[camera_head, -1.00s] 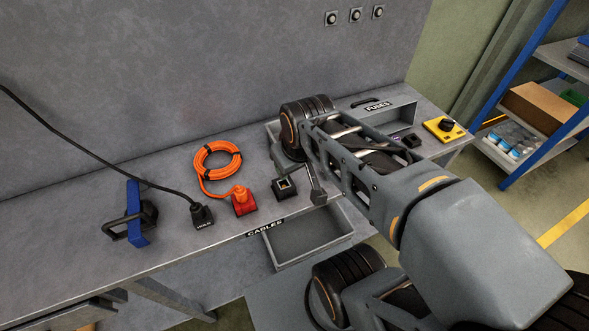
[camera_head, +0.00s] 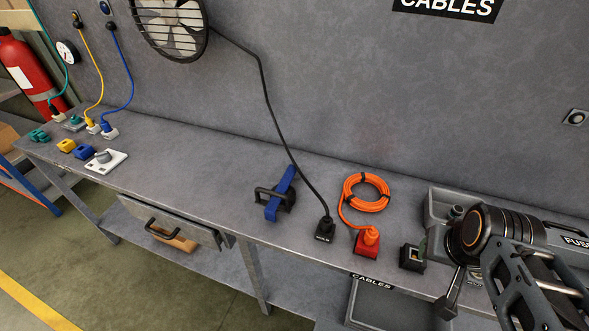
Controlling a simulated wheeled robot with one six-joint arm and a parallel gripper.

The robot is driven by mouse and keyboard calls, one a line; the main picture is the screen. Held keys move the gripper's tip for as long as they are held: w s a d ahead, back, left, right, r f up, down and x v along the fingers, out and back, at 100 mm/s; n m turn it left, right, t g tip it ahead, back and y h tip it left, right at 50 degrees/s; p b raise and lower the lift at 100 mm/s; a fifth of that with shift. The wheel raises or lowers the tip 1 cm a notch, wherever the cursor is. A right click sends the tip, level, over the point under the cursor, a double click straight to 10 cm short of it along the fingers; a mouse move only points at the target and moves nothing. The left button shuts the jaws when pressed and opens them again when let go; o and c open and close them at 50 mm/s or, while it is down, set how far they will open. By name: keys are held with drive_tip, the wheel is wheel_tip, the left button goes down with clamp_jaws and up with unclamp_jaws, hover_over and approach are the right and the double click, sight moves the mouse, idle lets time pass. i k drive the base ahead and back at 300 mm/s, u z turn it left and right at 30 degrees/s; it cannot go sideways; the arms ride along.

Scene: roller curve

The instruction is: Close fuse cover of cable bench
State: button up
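The grey fuse box (camera_head: 437,202) is at the right of the bench, open at the top on its left part, with a round fitting inside. A label reading "FUSE" (camera_head: 577,241) is cut off by the right edge. My arm hides much of the box, and I cannot make out the cover's position. My gripper (camera_head: 447,306) hangs in front of the box, above the bench's front edge by the open drawer. Only one dark fingertip part shows clearly, and nothing is visibly held.
The bench (camera_head: 210,160) holds an orange cable coil (camera_head: 366,193), red plug (camera_head: 366,243), black plug (camera_head: 324,230), black socket (camera_head: 411,257) and blue strap with handle (camera_head: 280,195). The "CABLES" drawer (camera_head: 390,305) is open below. Left drawer (camera_head: 165,222) has a handle.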

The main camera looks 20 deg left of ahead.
sight(573, 249)
drive_tip(key=k, duration=1)
drive_tip(key=z, duration=2.05)
drive_tip(key=i, duration=1.05)
drive_tip(key=u, duration=2.1)
drive_tip(key=i, duration=0.5)
drive_tip(key=z, duration=0.05)
